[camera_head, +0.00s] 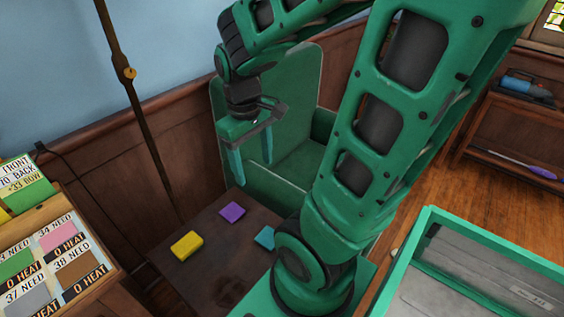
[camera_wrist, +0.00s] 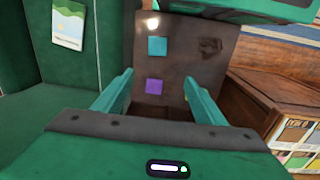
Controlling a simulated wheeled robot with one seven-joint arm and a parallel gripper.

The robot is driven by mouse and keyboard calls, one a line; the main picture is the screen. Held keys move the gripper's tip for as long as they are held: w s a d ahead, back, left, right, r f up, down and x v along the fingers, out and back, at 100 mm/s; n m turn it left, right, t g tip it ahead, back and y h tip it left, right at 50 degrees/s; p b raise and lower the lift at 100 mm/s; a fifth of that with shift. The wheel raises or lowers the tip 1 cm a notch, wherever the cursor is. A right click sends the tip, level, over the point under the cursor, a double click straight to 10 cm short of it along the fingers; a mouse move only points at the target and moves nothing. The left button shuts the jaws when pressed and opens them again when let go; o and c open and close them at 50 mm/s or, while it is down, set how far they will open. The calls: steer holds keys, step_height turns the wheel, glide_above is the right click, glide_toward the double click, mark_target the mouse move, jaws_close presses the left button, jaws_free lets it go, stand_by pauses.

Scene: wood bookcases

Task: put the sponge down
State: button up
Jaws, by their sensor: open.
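My gripper (camera_head: 253,170) is open and empty, its two teal fingers pointing down above the far side of a small dark table (camera_head: 210,282). A thick yellow block (camera_head: 187,245), which looks like a sponge, lies flat on the table towards the left. A purple square (camera_head: 232,211) and a teal square (camera_head: 265,237) lie on the table too, the teal one partly behind my arm. In the wrist view, the purple square (camera_wrist: 154,87) shows between the fingers of my gripper (camera_wrist: 158,78), with the teal square (camera_wrist: 157,46) beyond. The yellow block is mostly hidden there by the right finger.
A green armchair (camera_head: 296,150) stands right behind the table. A wooden display with coloured cards (camera_head: 60,255) is at the left. A green-edged tray (camera_head: 440,212) is at the lower right. Open wooden floor (camera_head: 440,205) lies beyond my arm.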

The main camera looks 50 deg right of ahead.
steer(key=s+d+r+m, duration=0.2)
steer(key=s+r+m, duration=0.1)
steer(key=s+m, duration=0.3)
steer(key=shift+s+y, duration=0.4)
steer(key=shift+s, duration=0.7)
steer(key=shift+w+d+f, duration=0.1)
steer(key=shift+w+f, duration=0.1)
steer(key=shift+w, duration=0.4)
steer(key=shift+o, duration=0.3)
